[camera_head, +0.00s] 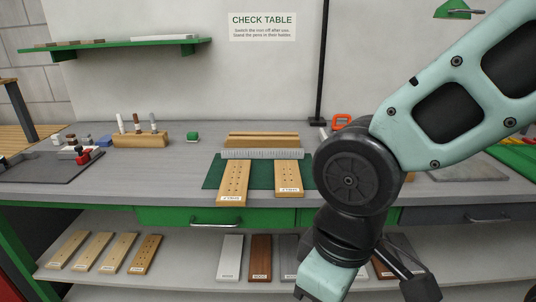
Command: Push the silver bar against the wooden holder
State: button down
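The silver bar (262,154) lies crosswise on the table, with small marks along its face. A long wooden holder (264,137) lies just behind it and parallel to it; I cannot tell whether they touch. Two wooden boards with holes, a left one (234,182) and a right one (288,178), extend forward from the bar over a green mat (260,175). Dark parts at the lower right, possibly my gripper (415,275), are low in front of the shelf, well away from the bar. Its fingertips cannot be made out.
A dark tray (45,172) is at far left. My arm covers the right side of the table. Boards lie on the lower shelf (190,280).

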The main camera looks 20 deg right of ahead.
aim_at(226, 152)
jog(key=i+j, duration=0.45)
jog(key=i, duration=0.15)
jog(key=i+j+z, duration=0.1)
jog(key=i+j, duration=0.35)
jog(key=i, duration=0.15)
